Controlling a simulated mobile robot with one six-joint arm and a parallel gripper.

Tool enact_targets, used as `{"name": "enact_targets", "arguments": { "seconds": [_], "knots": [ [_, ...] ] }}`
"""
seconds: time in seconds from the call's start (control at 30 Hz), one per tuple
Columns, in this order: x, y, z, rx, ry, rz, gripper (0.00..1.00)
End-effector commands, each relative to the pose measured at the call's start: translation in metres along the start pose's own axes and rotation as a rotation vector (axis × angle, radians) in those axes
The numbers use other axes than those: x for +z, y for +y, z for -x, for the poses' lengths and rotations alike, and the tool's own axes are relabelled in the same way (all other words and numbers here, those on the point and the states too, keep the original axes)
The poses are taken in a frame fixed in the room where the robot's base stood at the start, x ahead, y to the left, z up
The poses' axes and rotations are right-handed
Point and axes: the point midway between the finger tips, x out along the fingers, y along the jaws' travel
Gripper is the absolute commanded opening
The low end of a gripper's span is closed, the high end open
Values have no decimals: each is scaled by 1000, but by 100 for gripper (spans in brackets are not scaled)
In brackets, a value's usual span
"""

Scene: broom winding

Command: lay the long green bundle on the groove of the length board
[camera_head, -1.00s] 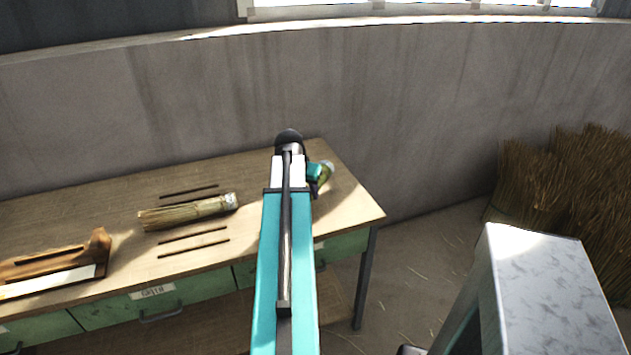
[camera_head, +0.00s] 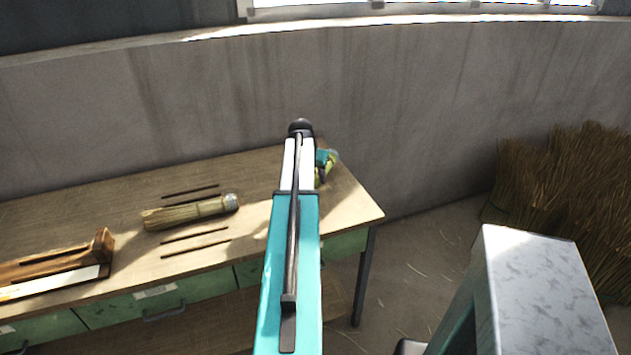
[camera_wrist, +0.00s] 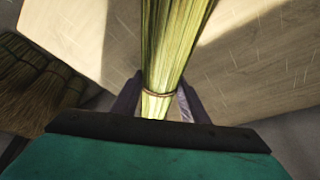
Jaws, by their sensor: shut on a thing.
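The green bundle (camera_wrist: 176,45) is between the two dark fingers of my gripper (camera_wrist: 160,106) in the wrist view, gripped near its tied band. It runs away from the wrist, up out of that picture. In the head view only a small part of the bundle (camera_head: 333,158) shows past my arm, over the right end of the table; the rest is hidden. The length board (camera_head: 50,267), brown wood with a raised end block and a pale strip, lies on the table at the far left, cut off by the picture edge. My gripper is well to its right.
A straw-coloured bundle (camera_head: 190,212) lies on the table (camera_head: 345,206) between dark slots (camera_head: 195,249), between the board and my arm. Brown brush heaps (camera_head: 560,190) stand on the floor at right. A grey curved wall rises behind the table.

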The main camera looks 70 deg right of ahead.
Motion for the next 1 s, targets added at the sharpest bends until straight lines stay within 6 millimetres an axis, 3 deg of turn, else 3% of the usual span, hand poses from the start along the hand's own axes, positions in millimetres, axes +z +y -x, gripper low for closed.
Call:
{"name": "enact_targets", "arguments": {
  "seconds": [0.47, 1.0],
  "knots": [
    [-2, 0, -3, 0, 0, 0, 17],
    [11, 0, -34, 0, 1, 0, 17]
  ]
}}
